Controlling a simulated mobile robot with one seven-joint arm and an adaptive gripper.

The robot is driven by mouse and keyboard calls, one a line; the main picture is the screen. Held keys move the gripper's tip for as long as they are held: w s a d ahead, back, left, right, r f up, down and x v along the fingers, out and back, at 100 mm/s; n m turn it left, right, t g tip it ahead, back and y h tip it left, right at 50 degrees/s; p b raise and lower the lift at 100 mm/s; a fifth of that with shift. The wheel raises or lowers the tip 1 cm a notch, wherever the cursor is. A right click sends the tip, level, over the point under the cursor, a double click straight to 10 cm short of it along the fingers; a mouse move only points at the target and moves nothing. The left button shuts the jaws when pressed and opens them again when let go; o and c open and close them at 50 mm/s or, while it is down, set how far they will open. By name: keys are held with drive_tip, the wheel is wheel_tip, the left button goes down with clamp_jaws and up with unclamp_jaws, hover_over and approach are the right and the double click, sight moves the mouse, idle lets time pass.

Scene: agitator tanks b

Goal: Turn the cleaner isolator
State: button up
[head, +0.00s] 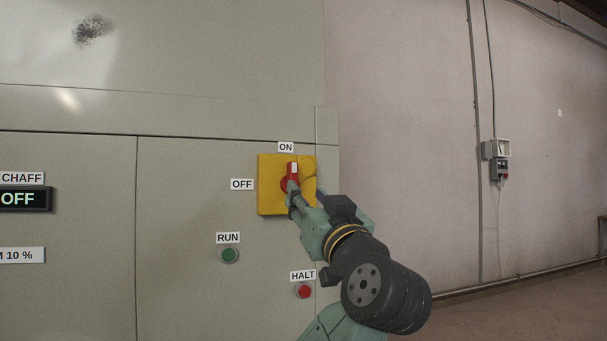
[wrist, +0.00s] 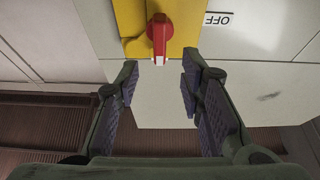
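The isolator is a yellow plate (head: 268,190) on the grey cabinet, with a red rotary handle (head: 291,173). The handle's white-marked end points up, toward the ON label (head: 286,147); the OFF label (head: 242,184) is to its left. In the wrist view, which is upside down, the red handle (wrist: 160,35) and its white tip show ahead, between the lines of my fingers. My gripper (head: 294,198) is at the handle's lower part in the head view. In the wrist view my gripper (wrist: 158,82) is open, with a gap between its fingertips and nothing held. Contact with the handle cannot be told.
Below the isolator are a green RUN button (head: 230,256) and a red HALT button (head: 304,292), close to my arm. A display (head: 24,199) reading OFF under CHAFF is at far left. A wall-mounted box (head: 498,168) is far right. The cabinet face between is flat and clear.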

sight(294, 179)
drive_tip(key=p+x, duration=0.2)
drive_tip(key=x, duration=0.4)
drive_tip(key=shift+w+r, duration=0.1)
drive_tip(key=shift+r, duration=0.15)
drive_tip(key=shift+p+x, duration=0.45)
drive_tip(key=shift+x, duration=0.35)
drive_tip(key=shift+f, duration=0.1)
clamp_jaws()
